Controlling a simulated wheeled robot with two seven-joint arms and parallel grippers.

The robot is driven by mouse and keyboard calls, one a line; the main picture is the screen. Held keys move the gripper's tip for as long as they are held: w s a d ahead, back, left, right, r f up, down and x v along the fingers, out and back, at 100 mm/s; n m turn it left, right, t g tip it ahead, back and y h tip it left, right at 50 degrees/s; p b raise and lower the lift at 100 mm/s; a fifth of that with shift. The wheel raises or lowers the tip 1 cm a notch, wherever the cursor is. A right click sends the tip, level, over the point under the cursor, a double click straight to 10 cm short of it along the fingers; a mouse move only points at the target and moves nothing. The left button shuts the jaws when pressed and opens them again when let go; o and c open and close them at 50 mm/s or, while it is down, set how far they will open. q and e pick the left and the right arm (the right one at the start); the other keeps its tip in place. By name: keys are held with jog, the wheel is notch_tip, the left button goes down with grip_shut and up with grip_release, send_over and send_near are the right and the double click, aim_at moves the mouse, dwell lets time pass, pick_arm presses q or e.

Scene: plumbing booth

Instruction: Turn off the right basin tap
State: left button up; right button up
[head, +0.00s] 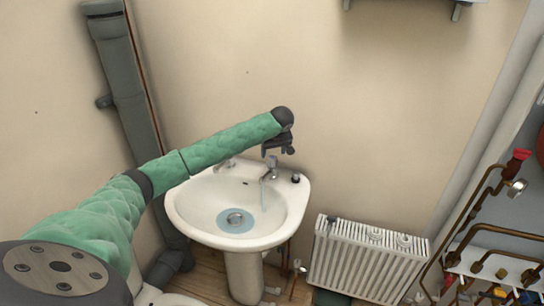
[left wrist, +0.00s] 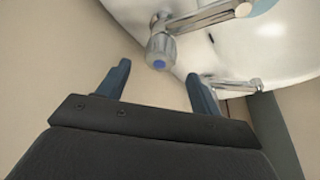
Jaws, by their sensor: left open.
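The white basin (head: 180,207) stands against the wall, with a bluish patch of water around its drain. The chrome right basin tap (head: 272,170) is at the back right of its rim. A faint stream seems to fall from its spout. My left gripper (head: 278,150) is open just above this tap. In the left wrist view, the tap's clear knob with a blue centre (left wrist: 160,51) lies just ahead of the open fingers (left wrist: 160,82), apart from them. The other chrome tap (left wrist: 236,84) shows beyond the right finger; my arm partly covers it in the head view.
A white radiator (head: 368,262) stands right of the basin. A grey vertical pipe (head: 124,80) runs up the wall at left. Copper pipes with valves (head: 490,235) are at far right. A small dark round object (head: 295,178) sits on the basin's right rim.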

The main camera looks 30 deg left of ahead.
aim_at(272, 157)
pick_arm(q)
jog(key=p+x, duration=0.1)
jog(key=x, duration=0.3)
jog(key=shift+w+a+f, duration=0.15)
jog(key=shift+f, duration=0.2)
jog(key=shift+a+f+p, duration=0.1)
jog(key=shift+f+p, duration=0.2)
jog(key=shift+f, duration=0.2)
pick_arm(e)
jog(key=shift+s+d+f, duration=0.15)
jog(key=shift+f, duration=0.5)
jog(key=shift+s+d+f, duration=0.1)
jog(key=shift+d+f, duration=0.05)
jog(key=shift+f, duration=0.55)
jog(key=shift+s+d+f, duration=0.15)
jog(key=shift+f, duration=0.5)
pick_arm(q)
jog(key=c, duration=1)
